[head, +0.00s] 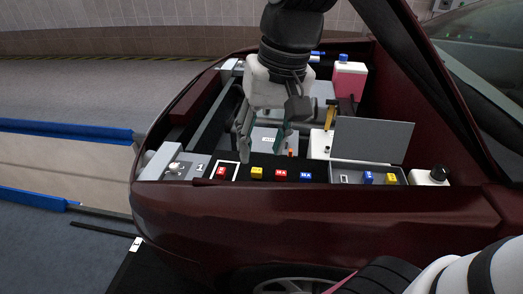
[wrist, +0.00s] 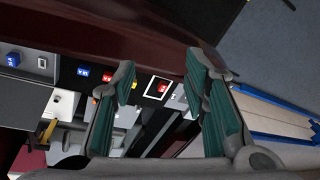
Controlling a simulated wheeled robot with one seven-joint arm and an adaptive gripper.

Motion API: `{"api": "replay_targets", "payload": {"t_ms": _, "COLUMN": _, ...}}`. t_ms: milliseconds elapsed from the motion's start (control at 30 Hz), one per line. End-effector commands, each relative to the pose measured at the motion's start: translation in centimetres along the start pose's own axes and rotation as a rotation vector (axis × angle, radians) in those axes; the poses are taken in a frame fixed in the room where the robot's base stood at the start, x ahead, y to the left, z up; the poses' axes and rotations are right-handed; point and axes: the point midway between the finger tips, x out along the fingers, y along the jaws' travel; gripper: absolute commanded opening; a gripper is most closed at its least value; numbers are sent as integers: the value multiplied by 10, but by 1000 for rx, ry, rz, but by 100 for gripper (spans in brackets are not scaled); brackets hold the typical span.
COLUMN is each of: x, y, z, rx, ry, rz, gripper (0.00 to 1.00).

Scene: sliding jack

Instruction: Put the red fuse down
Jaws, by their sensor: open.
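A red fuse (head: 222,172) sits inside a white square outline on the dark front ledge of the car's engine bay. It also shows in the wrist view (wrist: 162,88), between and beyond my fingertips. A second red fuse (head: 281,175) lies on the ledge to the right, between a yellow fuse (head: 257,173) and a blue fuse (head: 305,176). My gripper (head: 260,152) is open and hangs above the ledge, a little to the right of the outlined fuse. It holds nothing, and its fingers (wrist: 162,72) appear clear of the fuse.
A grey fuse box (head: 340,179) with its lid (head: 372,140) raised holds a blue fuse (head: 368,178) and a yellow fuse (head: 391,178). A pink-and-white bottle (head: 349,80) stands behind. A white reservoir with a black cap (head: 430,178) is at the right.

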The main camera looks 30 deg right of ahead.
Motion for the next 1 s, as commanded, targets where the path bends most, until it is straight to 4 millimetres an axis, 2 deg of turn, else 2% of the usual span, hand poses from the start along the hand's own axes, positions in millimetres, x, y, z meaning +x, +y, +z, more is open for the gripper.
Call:
{"api": "replay_targets", "payload": {"t_ms": 33, "x": -5, "y": 4, "z": 18, "rx": -27, "ry": 19, "rz": 5, "gripper": 41}}
{"api": "replay_targets", "payload": {"t_ms": 200, "x": -6, "y": 18, "z": 72, "rx": -122, "ry": 61, "rz": 44, "gripper": 41}}
{"api": "replay_targets", "payload": {"t_ms": 400, "x": 0, "y": 30, "z": 110, "rx": -188, "ry": 93, "rz": 90, "gripper": 41}}
{"api": "replay_targets", "payload": {"t_ms": 533, "x": 3, "y": 34, "z": 118, "rx": -204, "ry": 98, "rz": 104, "gripper": 41}}
{"api": "replay_targets", "payload": {"t_ms": 833, "x": 2, "y": 34, "z": 119, "rx": -206, "ry": 99, "rz": 105, "gripper": 41}}
{"api": "replay_targets", "payload": {"t_ms": 933, "x": -7, "y": 33, "z": 118, "rx": -207, "ry": 112, "rz": 105, "gripper": 41}}
{"api": "replay_targets", "payload": {"t_ms": 1000, "x": -20, "y": 31, "z": 118, "rx": -209, "ry": 131, "rz": 105, "gripper": 41}}
